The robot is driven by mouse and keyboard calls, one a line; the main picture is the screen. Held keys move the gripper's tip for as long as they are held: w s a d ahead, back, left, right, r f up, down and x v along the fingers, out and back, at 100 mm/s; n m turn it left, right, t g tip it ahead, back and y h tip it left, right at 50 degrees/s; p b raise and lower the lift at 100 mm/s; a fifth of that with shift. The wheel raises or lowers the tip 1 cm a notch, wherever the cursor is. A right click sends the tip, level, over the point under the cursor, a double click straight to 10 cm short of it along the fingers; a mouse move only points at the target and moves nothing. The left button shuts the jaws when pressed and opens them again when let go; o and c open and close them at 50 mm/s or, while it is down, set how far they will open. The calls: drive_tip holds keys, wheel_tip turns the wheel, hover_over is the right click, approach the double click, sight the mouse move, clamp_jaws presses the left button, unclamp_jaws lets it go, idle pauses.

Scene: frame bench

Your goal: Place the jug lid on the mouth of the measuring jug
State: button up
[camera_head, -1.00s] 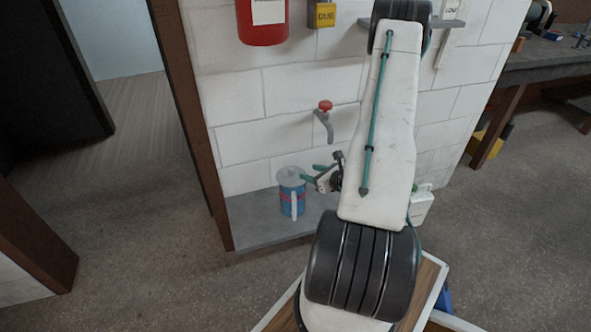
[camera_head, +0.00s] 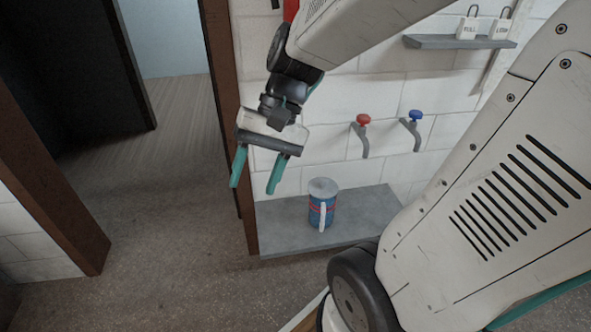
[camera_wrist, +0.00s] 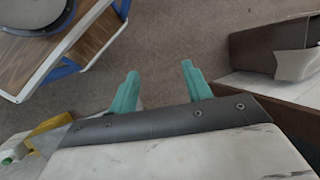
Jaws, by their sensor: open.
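The measuring jug (camera_head: 321,211) is blue with red markings and a white handle facing me. It stands upright on the grey ledge against the wall. The jug lid (camera_head: 323,186), a light grey disc, lies on top of the jug's mouth and looks about level. Whether it is fully seated is too small to tell. My gripper (camera_head: 254,184) is open and empty, up and to the left of the jug and apart from it. Its teal fingers also show in the wrist view (camera_wrist: 160,72), with only floor between them. The jug and lid are not in the wrist view.
The grey ledge (camera_head: 370,208) is bare to the right of the jug. A red-handled tap (camera_head: 363,122) and a blue-handled tap (camera_head: 415,117) stick out of the wall above. A brown door post (camera_head: 228,110) stands at the left. A small shelf (camera_head: 455,43) holds padlocks.

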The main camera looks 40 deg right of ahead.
drive_tip(key=s+d+r+n+t+h, duration=0.2)
drive_tip(key=s+r+n+h, duration=0.2)
drive_tip(key=s+n+h, duration=0.1)
drive_tip(key=shift+s+d+n+h, duration=0.2)
drive_tip(key=shift+s+n+h, duration=0.25)
drive_tip(key=shift+s, duration=0.8)
